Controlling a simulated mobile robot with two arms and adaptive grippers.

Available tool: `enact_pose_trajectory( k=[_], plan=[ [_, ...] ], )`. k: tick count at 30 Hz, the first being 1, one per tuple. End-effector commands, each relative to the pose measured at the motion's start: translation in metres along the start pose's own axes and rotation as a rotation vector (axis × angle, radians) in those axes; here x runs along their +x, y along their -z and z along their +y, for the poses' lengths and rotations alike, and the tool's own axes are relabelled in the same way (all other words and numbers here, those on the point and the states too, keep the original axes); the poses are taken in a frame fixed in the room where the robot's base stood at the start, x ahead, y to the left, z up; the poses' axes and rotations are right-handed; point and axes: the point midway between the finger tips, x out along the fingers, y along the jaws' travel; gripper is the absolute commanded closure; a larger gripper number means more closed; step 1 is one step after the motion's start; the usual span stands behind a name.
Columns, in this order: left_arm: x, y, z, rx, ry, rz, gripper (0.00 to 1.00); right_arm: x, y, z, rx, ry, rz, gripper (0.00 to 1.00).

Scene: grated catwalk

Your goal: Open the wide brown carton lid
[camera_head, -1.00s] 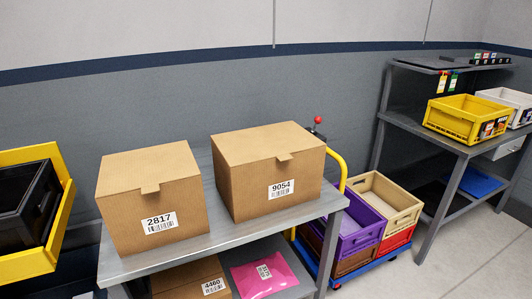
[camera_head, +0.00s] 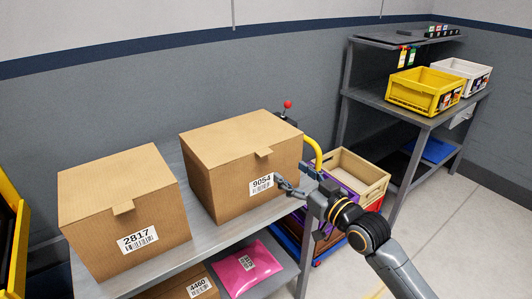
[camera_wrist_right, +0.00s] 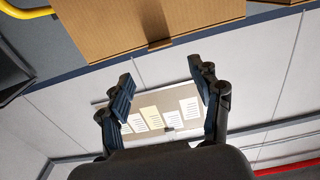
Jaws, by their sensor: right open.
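The wider brown carton (camera_head: 225,180), labelled 9054, stands upright on the grey metal table. Its lid (camera_head: 240,138) is shut flat, with a small tab (camera_head: 264,153) folded over the front edge. My right gripper (camera_head: 290,177) is open and empty, in front of the carton's right front side, near the label and below the tab. In the right wrist view the carton (camera_wrist_right: 120,25) fills the top, beyond the open fingers (camera_wrist_right: 160,72), with its tab (camera_wrist_right: 160,43) between and above them. My left gripper is not in view.
Another shut carton (camera_head: 120,215), labelled 2817, stands to the left on the same table (camera_head: 205,240). A carton and a pink parcel (camera_head: 245,265) lie on the lower shelf. A yellow handle (camera_head: 315,150) and stacked crates (camera_head: 357,172) stand at the right. Open floor lies front right.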

Motion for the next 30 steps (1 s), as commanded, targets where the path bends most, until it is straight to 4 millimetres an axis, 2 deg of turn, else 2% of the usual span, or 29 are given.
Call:
enact_pose_trajectory(
  k=[3, 9, 15, 21, 28, 29, 30],
  plan=[
    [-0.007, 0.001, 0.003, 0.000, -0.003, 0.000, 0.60, 0.029, 0.004, -0.001, 0.002, 0.001, 0.001, 0.36],
    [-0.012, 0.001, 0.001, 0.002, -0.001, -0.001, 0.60, 0.069, 0.002, 0.001, 0.000, -0.001, 0.001, 0.36],
    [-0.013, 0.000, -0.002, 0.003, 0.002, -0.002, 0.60, 0.096, 0.000, 0.000, 0.001, -0.001, -0.001, 0.36],
    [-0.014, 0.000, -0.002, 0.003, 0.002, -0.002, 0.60, 0.105, 0.000, 0.001, -0.001, -0.002, -0.001, 0.36],
    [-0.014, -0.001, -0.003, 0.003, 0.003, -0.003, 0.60, 0.105, -0.001, 0.001, 0.000, -0.002, -0.001, 0.36],
    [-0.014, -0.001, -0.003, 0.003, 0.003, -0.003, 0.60, 0.105, -0.001, 0.001, 0.000, -0.002, -0.001, 0.38],
    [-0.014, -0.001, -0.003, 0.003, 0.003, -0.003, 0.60, 0.105, -0.001, 0.001, 0.000, -0.002, -0.001, 0.46]
  ],
)
